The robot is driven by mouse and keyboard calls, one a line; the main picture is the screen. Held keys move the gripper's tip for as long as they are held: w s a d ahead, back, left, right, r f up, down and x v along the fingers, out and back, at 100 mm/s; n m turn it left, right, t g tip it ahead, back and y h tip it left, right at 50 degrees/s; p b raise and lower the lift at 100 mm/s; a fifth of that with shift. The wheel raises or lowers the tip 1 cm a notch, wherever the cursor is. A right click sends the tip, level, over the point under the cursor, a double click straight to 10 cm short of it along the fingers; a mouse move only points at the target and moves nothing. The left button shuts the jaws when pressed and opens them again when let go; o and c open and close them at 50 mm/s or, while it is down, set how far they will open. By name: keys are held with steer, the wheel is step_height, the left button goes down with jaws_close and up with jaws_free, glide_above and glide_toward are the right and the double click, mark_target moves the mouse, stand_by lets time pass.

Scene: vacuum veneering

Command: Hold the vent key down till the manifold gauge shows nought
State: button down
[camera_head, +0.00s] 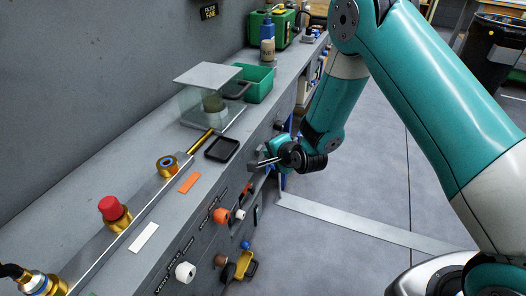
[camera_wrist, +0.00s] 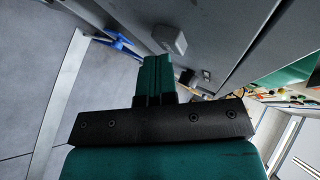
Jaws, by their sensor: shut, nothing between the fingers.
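My gripper (camera_head: 258,162) is shut and empty, in front of the bench's front face. In the wrist view its teal fingers (camera_wrist: 154,68) are together, with a pale grey block (camera_wrist: 168,40) just beyond and right of their tips; I cannot tell whether they touch. A white round knob (camera_head: 185,271) on the bench front sits beside a dark label that seems to read "vent"; it is well to the near left of my gripper. A brass round fitting with a blue and orange top (camera_head: 168,165) stands on the bench-top rail. No gauge reading is legible.
A red-capped brass fitting (camera_head: 113,211) stands on the rail. An orange knob (camera_head: 221,215) and a small white knob (camera_head: 239,214) stick out of the bench front. A black tray (camera_head: 222,149), clear box (camera_head: 207,98) and green bin (camera_head: 259,84) are on top. The floor is open.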

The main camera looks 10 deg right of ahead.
steer(key=shift+s+d, duration=0.5)
steer(key=shift+d, duration=0.2)
steer(key=s+d+b, duration=0.1)
steer(key=d, duration=0.1)
steer(key=s+d+b, duration=0.2)
stand_by(0.6)
